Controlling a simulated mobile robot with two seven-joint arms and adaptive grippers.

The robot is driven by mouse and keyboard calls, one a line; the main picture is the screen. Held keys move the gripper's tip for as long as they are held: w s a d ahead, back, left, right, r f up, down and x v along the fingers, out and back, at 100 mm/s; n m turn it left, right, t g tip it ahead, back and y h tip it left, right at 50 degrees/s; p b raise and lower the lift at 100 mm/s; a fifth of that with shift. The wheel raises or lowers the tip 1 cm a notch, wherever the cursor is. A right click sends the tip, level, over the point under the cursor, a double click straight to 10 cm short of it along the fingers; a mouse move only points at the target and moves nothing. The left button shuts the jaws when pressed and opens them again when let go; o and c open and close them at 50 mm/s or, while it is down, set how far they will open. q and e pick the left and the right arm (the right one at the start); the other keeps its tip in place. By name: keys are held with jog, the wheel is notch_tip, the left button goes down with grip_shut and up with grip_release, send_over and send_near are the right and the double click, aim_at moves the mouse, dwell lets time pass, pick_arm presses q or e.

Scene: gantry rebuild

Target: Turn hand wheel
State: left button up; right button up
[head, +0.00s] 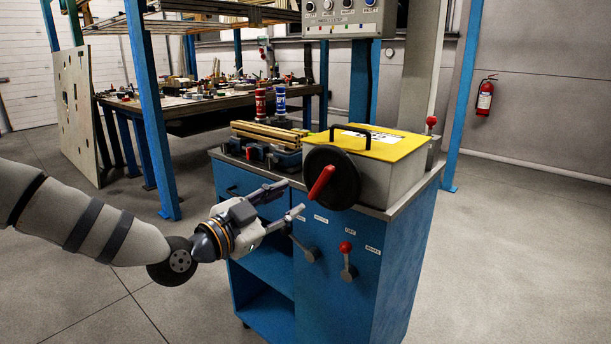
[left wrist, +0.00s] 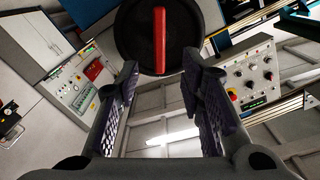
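The hand wheel (head: 331,178) is a black disc with a red handle (head: 321,183) across its face. It is mounted on the front of a light box with a yellow lid (head: 375,143), on top of the blue cabinet. My left gripper (head: 288,202) is open and empty, to the left of the wheel and a little below it, apart from it. In the left wrist view the wheel (left wrist: 135,35) is at the top with its red handle (left wrist: 160,40) upright in the picture, beyond the open fingers (left wrist: 168,105). My right gripper is not in view.
The blue cabinet (head: 345,240) has levers on its front, one with a red knob (head: 345,247). A vise with wooden bars (head: 268,135) and two cans stand left of the box. A control panel (head: 343,18) hangs above. The floor at right is clear.

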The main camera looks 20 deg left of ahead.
aim_at(317, 187)
pick_arm(q)
jog(key=x, duration=0.3)
jog(key=b+x, duration=0.1)
jog(key=x, duration=0.3)
jog(key=b+x, duration=0.1)
jog(key=x, duration=0.2)
jog(key=shift+w+d+f, duration=0.1)
jog(key=shift+w+f, duration=0.05)
jog(key=shift+f, duration=0.25)
jog(key=shift+w+d+r, duration=0.15)
jog(key=shift+w+d, duration=0.05)
jog(key=shift+w, duration=0.35)
jog(key=shift+r, duration=0.1)
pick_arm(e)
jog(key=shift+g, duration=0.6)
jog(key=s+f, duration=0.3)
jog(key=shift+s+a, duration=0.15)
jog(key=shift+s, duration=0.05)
pick_arm(q)
jog(key=shift+c, duration=0.6)
grip_shut()
